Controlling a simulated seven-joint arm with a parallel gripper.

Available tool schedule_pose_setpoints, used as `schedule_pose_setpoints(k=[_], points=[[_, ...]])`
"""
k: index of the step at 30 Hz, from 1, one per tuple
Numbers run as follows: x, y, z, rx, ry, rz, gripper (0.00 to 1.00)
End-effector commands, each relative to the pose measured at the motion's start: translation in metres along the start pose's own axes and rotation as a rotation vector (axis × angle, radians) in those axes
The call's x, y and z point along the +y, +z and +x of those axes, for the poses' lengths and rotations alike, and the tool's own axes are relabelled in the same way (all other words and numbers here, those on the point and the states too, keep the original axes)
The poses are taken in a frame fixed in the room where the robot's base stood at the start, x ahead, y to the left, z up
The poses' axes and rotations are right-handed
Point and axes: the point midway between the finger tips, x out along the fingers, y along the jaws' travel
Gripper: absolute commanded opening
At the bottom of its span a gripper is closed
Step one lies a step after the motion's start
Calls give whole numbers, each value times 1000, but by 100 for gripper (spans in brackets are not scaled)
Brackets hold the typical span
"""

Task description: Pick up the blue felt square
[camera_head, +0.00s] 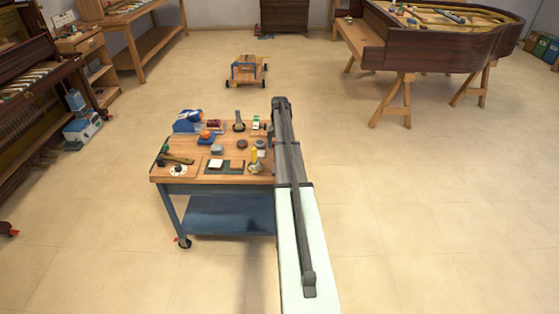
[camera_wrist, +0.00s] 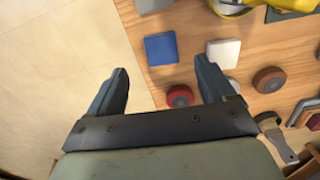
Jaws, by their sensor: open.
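The blue felt square (camera_wrist: 161,48) lies flat on the wooden bench top in the wrist view, near the bench's left edge. My gripper (camera_wrist: 162,72) is open and empty, with its two dark fingers spread wide apart. In the picture the square appears just beyond the fingertips, between their lines and nearer the right finger. The fingers and the square do not appear to touch; the height between them is hard to judge. In the head view my arm reaches over the right side of the bench, the fingers cannot be made out, and I cannot pick out the square with certainty.
A white square (camera_wrist: 223,53) lies right of the blue one, and a grey square (camera_wrist: 152,5) above it. A reddish round disc (camera_wrist: 180,95) lies between the fingers; another disc (camera_wrist: 269,79) is farther right. The wheeled bench (camera_head: 165,178) holds many tools.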

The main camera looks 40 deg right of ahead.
Motion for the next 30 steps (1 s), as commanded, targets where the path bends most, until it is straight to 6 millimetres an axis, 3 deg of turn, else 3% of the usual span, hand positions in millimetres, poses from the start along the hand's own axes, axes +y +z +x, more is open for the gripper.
schedule_pose_setpoints(k=[3,11,21,30], points=[[0,0,16,0,0,0,83],[-1,-1,29,0,0,0,83],[-2,-2,69,0,0,0,83],[-2,-2,73,1,0,0,80]])
